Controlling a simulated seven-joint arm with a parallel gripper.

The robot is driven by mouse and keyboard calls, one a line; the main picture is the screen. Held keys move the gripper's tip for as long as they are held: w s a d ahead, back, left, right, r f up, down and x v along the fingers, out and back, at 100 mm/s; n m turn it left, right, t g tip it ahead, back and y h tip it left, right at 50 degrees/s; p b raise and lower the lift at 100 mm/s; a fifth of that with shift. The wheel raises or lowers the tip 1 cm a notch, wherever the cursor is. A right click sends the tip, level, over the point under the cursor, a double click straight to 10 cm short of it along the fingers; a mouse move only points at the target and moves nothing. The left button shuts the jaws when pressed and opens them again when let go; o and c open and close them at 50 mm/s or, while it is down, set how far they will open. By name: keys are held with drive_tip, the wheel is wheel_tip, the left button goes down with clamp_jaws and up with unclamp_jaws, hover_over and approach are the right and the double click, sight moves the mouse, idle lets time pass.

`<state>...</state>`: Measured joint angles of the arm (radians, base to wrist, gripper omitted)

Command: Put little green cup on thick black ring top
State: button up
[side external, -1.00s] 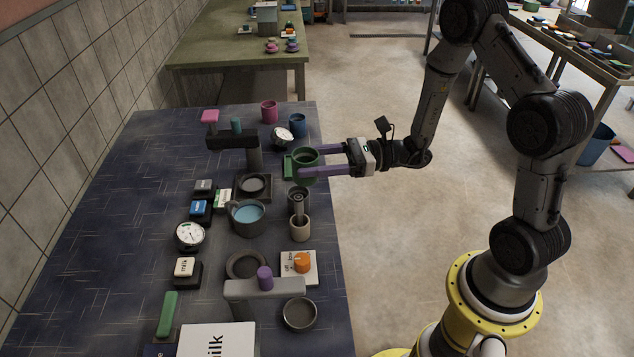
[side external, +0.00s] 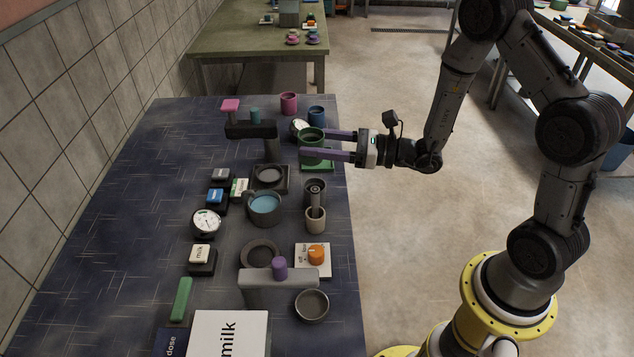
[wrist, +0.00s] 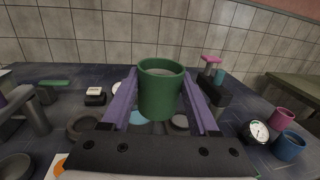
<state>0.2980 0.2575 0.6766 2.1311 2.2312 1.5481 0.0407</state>
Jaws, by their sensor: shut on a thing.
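The little green cup (side external: 312,134) is between the two purple fingers of my gripper (side external: 326,145), which is shut on it. The cup is upright and above a flat green square pad (side external: 318,167) at the table's right edge. In the wrist view the cup (wrist: 160,92) sits between the fingertips (wrist: 160,98), its opening facing up. The thick black ring (side external: 247,257) lies flat on the table, well nearer the camera than the cup, beside a grey tap with a purple knob (side external: 280,268). The ring also shows at left in the wrist view (wrist: 72,127).
A dark tap (side external: 250,131) stands left of the cup. A gauge (side external: 298,126) and pink (side external: 289,103) and blue (side external: 317,116) cups are behind it. A pot of blue liquid (side external: 264,204) and a mortar with pestle (side external: 315,218) stand between the cup and the ring.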

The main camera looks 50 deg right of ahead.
drive_tip(key=s+d+f+n+g+y, duration=0.3)
drive_tip(key=s+d+n+g+y, duration=0.1)
drive_tip(key=s+d, duration=0.2)
drive_tip(key=shift+s+d+g, duration=0.3)
drive_tip(key=shift+s+d, duration=0.05)
drive_tip(key=shift+s, duration=0.5)
drive_tip(key=w+f, duration=0.2)
drive_tip(key=w, duration=0.2)
drive_tip(key=w+f, duration=0.3)
drive_tip(key=w, duration=0.1)
drive_tip(key=w+f, duration=0.3)
drive_tip(key=w, duration=0.1)
drive_tip(key=shift+w+d, duration=0.15)
drive_tip(key=shift+d, duration=0.1)
drive_tip(key=shift+w+f, duration=0.35)
drive_tip(key=f, duration=0.1)
drive_tip(key=w+f, duration=0.1)
drive_tip(key=f, duration=0.1)
drive_tip(key=shift+f, duration=0.4)
